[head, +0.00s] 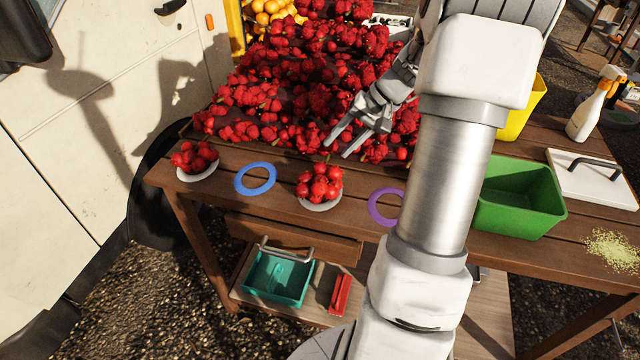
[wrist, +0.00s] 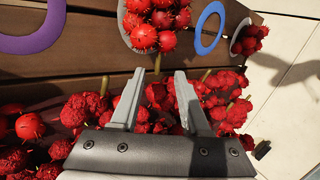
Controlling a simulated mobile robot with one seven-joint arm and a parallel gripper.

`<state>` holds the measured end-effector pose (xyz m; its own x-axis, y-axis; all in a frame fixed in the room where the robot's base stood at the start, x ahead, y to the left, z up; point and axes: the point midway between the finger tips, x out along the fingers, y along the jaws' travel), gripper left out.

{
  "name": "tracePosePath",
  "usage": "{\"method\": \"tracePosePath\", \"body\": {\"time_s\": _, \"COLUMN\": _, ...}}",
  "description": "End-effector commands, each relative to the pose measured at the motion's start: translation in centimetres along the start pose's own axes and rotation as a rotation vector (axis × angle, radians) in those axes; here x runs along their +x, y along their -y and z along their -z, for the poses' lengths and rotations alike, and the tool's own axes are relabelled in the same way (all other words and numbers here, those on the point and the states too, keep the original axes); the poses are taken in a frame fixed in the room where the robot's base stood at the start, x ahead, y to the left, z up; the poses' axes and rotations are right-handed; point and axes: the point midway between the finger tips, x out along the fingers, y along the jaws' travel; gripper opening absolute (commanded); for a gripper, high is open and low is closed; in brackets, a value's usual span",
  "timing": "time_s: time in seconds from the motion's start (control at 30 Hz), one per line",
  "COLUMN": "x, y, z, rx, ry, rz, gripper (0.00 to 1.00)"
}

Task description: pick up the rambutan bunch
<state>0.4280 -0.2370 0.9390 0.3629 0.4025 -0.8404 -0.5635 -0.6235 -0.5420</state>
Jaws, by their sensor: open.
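Red rambutan bunches (head: 300,90) with spiky skins lie heaped along the back of the wooden table. One bunch (head: 320,180) sits on a small white plate at the front edge, and another bunch (head: 194,157) is on a plate at the left. My gripper (head: 336,150) is open, its fingers at the front edge of the heap, just behind the middle plate. In the wrist view my gripper (wrist: 157,72) has rambutans (wrist: 160,95) visible between and beneath its fingers. The plated bunch (wrist: 157,25) is beyond the fingertips. I cannot tell whether the fingers touch any fruit.
A blue ring (head: 255,179) and a purple ring (head: 386,207) lie on the table (head: 225,205). A green bin (head: 520,200), a white lid, a spray bottle (head: 592,108) and a yellow container stand at the right. A teal tray (head: 278,277) is on the lower shelf.

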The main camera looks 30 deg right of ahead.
Motion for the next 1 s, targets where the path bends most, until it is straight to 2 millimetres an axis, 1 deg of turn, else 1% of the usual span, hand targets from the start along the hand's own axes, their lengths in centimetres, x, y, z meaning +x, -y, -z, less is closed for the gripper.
{"method": "tracePosePath", "body": {"time_s": 0.03, "x": 0.7, "y": -0.1, "z": 0.0, "rx": 0.0, "ry": 0.002, "rz": 0.0, "gripper": 0.46}}
{"method": "tracePosePath", "body": {"time_s": 0.23, "x": 1.9, "y": -0.1, "z": 0.0, "rx": 0.0, "ry": 0.002, "rz": 0.0, "gripper": 0.46}}
{"method": "tracePosePath", "body": {"time_s": 0.4, "x": 4.6, "y": -0.4, "z": 0.3, "rx": 0.0, "ry": 0.004, "rz": 0.0, "gripper": 0.46}}
{"method": "tracePosePath", "body": {"time_s": 0.5, "x": 5.8, "y": -0.3, "z": 0.3, "rx": -0.002, "ry": 0.003, "rz": 0.0, "gripper": 0.46}}
{"method": "tracePosePath", "body": {"time_s": 0.6, "x": 6.3, "y": -0.3, "z": 0.3, "rx": -0.001, "ry": 0.001, "rz": -0.001, "gripper": 0.46}}
{"method": "tracePosePath", "body": {"time_s": 0.83, "x": 6.3, "y": -0.3, "z": 0.3, "rx": -0.001, "ry": 0.0, "rz": -0.001, "gripper": 0.46}}
{"method": "tracePosePath", "body": {"time_s": 0.97, "x": 6.3, "y": -0.3, "z": 0.3, "rx": -0.001, "ry": 0.0, "rz": -0.001, "gripper": 0.23}}
{"method": "tracePosePath", "body": {"time_s": 1.0, "x": 6.3, "y": -0.3, "z": 0.3, "rx": -0.001, "ry": 0.0, "rz": -0.001, "gripper": 0.15}}
